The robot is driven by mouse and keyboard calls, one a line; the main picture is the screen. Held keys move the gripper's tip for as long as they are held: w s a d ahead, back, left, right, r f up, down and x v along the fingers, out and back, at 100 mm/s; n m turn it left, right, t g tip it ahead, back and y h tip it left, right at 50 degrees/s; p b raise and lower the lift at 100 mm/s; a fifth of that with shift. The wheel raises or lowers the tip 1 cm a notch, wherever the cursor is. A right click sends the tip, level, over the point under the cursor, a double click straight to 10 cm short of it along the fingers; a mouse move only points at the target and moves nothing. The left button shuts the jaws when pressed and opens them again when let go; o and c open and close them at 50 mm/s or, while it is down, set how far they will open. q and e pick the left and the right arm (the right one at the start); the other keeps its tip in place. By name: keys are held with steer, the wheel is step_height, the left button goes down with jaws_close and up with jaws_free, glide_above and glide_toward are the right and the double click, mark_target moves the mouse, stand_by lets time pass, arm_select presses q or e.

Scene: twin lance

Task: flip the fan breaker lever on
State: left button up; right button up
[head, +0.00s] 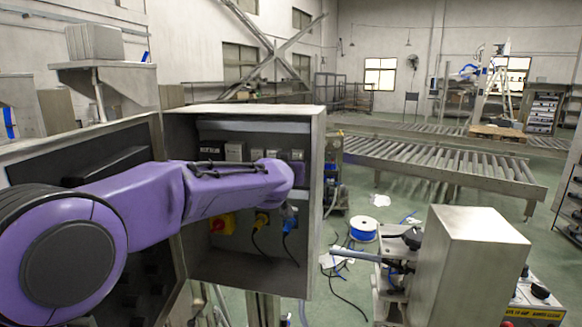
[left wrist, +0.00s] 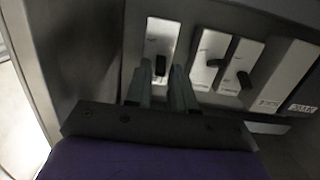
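An open grey breaker cabinet (head: 318,150) stands ahead of me, and my purple left arm reaches across it. A row of white breaker switches (head: 235,152) shows above the arm. The gripper is hidden in the head view. I cannot read which switch is the fan breaker. My right gripper is not in view.
Yellow (head: 261,220) and blue (head: 290,222) plugs with cables sit low in the cabinet. The cabinet side wall (left wrist: 75,60) is close to my left gripper. A grey box-shaped machine (head: 470,265) stands at the right. A blue cable reel (head: 363,229) lies on the floor.

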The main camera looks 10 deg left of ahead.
arm_select(q)
steer(key=shift+o, duration=0.6)
steer(key=s+r+b, duration=0.1)
steer(key=s+b, duration=0.1)
steer(key=s, duration=0.8)
steer(key=shift+s+r, duration=0.15)
